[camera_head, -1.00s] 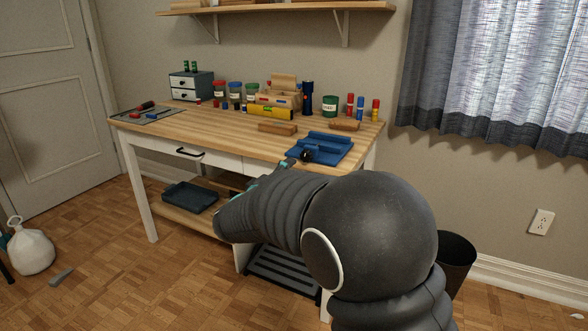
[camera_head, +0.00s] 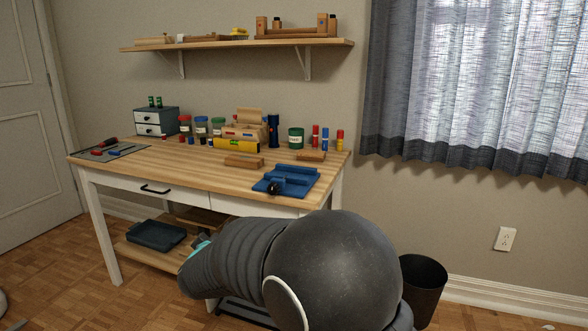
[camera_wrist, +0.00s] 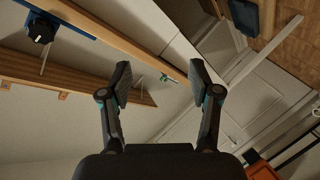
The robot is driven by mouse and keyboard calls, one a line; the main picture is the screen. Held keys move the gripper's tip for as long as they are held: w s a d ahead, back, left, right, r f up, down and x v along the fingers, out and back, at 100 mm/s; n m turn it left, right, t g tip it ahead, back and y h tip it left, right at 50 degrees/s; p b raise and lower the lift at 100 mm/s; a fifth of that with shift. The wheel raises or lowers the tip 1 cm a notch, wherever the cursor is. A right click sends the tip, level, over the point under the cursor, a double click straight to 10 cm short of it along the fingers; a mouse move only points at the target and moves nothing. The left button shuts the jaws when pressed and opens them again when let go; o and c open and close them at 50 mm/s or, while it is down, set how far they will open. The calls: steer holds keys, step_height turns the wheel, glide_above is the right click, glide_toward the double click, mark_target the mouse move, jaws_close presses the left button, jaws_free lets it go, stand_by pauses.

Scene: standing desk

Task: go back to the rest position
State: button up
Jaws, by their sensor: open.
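My gripper (camera_wrist: 158,85) is open and empty in the wrist view, its two dark fingers spread apart with nothing between them. In the head view my arm fills the lower middle, in front of the desk's front edge, and it hides the gripper's fingers. The wooden-topped desk (camera_head: 190,173) with white legs stands beyond my arm. The wrist view is tilted and shows the desk edge, a blue fixture with a dark knob (camera_wrist: 40,28) and a shelf behind the fingers.
A blue vise-like fixture (camera_head: 300,178) lies at the desk's front right. Jars, bottles and wooden blocks stand along the back. A black bin (camera_head: 424,280) stands right of my arm. A blue tray (camera_head: 156,235) lies on the lower shelf. Parquet floor is clear at left.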

steer(key=s+a+f+g+y, duration=0.3)
steer(key=s, duration=0.1)
steer(key=s+d+m+g+y, duration=0.1)
steer(key=s+d+m+g, duration=0.2)
steer(key=s+d+g, duration=0.65)
steer(key=s+d+r+m+t+h, duration=0.1)
steer(key=s+d+r+m+h, duration=0.1)
steer(key=s+d, duration=0.9)
steer(key=s+d+r+m+t+h, duration=0.2)
steer(key=s+d+m, duration=0.3)
steer(key=s+d, duration=0.7)
steer(key=d+r+h, duration=0.1)
steer(key=d, duration=0.5)
steer(key=shift+d+h, duration=0.3)
steer(key=shift+d, duration=0.05)
